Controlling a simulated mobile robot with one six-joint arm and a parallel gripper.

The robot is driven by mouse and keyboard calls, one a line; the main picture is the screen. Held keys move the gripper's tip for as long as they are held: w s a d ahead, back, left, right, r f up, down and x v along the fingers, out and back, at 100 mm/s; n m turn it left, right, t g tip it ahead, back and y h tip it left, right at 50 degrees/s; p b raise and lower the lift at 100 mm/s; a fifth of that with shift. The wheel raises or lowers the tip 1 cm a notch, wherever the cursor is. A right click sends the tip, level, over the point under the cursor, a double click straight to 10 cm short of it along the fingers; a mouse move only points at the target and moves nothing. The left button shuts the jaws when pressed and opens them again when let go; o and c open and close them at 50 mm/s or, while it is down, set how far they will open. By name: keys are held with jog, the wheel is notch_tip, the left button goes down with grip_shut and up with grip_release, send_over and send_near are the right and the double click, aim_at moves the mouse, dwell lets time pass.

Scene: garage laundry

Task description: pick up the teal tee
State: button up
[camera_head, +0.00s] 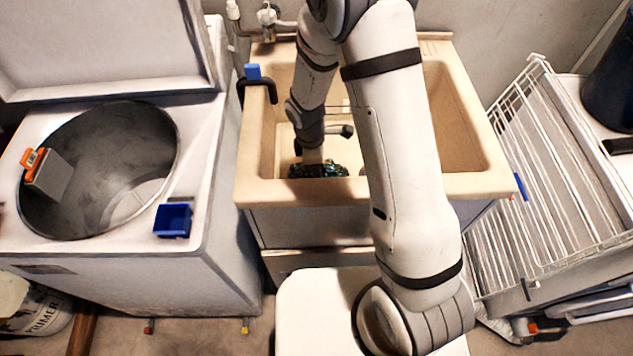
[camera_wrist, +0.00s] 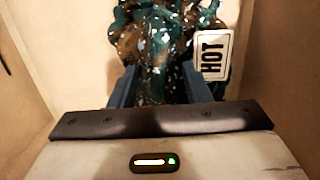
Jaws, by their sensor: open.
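The teal tee (camera_head: 320,170) is a crumpled, glossy, dark teal and brown heap in the basin of the beige sink (camera_head: 468,185). In the wrist view the tee (camera_wrist: 160,40) fills the top middle. My gripper (camera_wrist: 160,92) points down into the basin, with its blue-grey fingers spread on either side of the near part of the tee. The fingertips are hidden by the cloth, so I cannot tell how deep they reach. In the head view my arm hides part of the basin.
A white HOT tag (camera_wrist: 212,54) lies against the tee beside the right finger. The sink walls stand close around my gripper. An open top-loading washer (camera_head: 215,130) stands left, and a white wire rack (camera_head: 545,170) leans right. A faucet (camera_head: 268,18) is behind the sink.

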grip_shut()
dwell(0.4)
